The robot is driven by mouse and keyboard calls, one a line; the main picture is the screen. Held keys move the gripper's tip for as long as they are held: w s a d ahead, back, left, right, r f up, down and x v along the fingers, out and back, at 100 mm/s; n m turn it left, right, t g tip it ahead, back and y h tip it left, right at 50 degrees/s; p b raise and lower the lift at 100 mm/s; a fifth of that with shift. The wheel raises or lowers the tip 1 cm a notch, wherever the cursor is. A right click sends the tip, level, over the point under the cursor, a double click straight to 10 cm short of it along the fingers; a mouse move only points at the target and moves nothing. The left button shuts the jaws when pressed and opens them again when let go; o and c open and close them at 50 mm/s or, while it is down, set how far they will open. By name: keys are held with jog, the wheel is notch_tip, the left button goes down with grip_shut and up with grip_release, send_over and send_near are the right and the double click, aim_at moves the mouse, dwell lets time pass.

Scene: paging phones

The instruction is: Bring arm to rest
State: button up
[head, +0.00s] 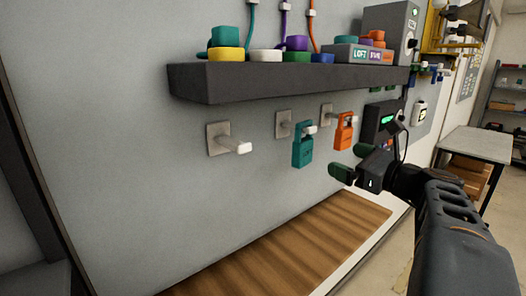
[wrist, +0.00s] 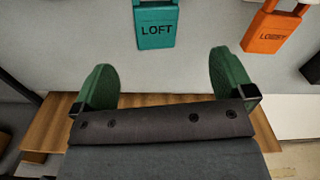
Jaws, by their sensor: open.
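My gripper (head: 354,164) is in front of the wall on the right side of the head view, with its green fingers apart and nothing between them. In the wrist view my gripper (wrist: 163,82) is also open and empty. A teal tag marked LOFT (head: 302,151) hangs on the middle wall peg; it shows beyond the fingers in the wrist view (wrist: 155,25). An orange tag (head: 344,133) hangs on the peg to its right, and reads LOBBY in the wrist view (wrist: 272,30). The left peg (head: 233,145) is bare. The gripper appears apart from both tags.
A dark shelf (head: 290,79) above the pegs carries coloured round pieces and a grey block with labels (head: 358,54). A wooden board (head: 290,244) lies below the pegs. A dark box with a green display (head: 383,121) is on the wall. A table (head: 476,145) stands at right.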

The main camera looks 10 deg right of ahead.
jog(key=s+a+f+n+g+h, duration=0.2)
jog(key=f+n+g, duration=0.3)
jog(key=f+n, duration=0.3)
jog(key=s+a+f+n+g+h, duration=0.25)
jog(key=f+n+g, duration=0.2)
jog(key=f, duration=0.65)
jog(key=s+a+f+n+g+h, duration=0.1)
jog(key=s+a+f+n, duration=0.2)
jog(key=a+n, duration=0.3)
jog(key=s+a+f+n+g+h, duration=0.2)
jog(key=s+a+f+n, duration=0.2)
jog(key=n, duration=0.6)
jog(key=shift+s+a, duration=0.25)
jog(key=shift+a, duration=0.85)
